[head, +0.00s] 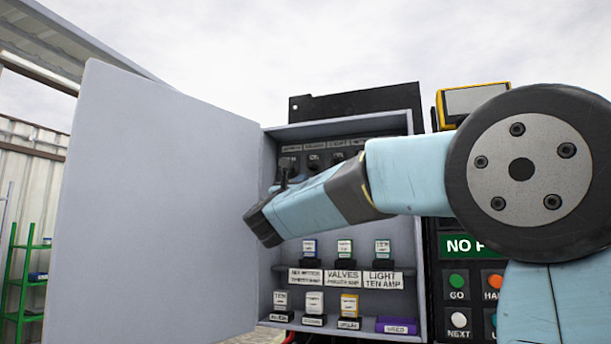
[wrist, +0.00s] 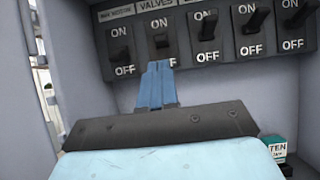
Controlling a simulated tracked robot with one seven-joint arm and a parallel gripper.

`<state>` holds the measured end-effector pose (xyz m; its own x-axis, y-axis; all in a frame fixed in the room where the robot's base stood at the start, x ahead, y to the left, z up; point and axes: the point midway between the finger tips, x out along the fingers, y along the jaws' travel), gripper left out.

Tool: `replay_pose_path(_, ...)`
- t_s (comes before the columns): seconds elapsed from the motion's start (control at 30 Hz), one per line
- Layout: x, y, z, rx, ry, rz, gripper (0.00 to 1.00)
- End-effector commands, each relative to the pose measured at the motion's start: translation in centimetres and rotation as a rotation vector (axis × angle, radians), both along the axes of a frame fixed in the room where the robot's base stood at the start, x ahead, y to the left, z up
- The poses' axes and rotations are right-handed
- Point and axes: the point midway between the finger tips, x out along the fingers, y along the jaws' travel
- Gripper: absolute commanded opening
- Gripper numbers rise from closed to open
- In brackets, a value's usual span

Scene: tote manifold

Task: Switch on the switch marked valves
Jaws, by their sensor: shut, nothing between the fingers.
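The wrist view shows a row of black switches inside the grey cabinet, each marked ON above and OFF below. The valves switch (wrist: 160,42) is second from the left, under a white VALVES label (wrist: 157,5). Its short lever appears low; its OFF mark is hidden behind my fingertips. My gripper (wrist: 158,66) is shut and empty, its blue fingers pointing at the valves switch, with tips just below the lever in the picture. I cannot tell whether they touch it. In the head view my gripper (head: 285,176) is inside the cabinet, near the switch row.
The cabinet door (head: 150,200) stands open at the left. Other switches flank the valves switch closely, including one on its left (wrist: 121,48) and one on its right (wrist: 207,27). Lower shelves hold several labelled relays (head: 344,249) and a purple box (head: 397,325). A button panel (head: 470,285) stands at the right.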

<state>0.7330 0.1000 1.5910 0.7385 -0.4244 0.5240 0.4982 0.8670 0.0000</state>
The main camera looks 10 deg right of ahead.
Motion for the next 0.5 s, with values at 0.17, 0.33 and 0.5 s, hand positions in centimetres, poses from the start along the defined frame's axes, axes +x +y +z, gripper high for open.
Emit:
replay_pose_path(0.17, -1.2, 1.1, -2.2, -0.001, 0.002, 0.001, 0.0)
replay_pose_path(0.33, -2.0, 1.6, -3.4, -0.001, 0.002, 0.0, 0.0)
replay_pose_path(0.5, -2.2, 1.6, -3.8, -0.001, 0.0, -0.003, 0.0)
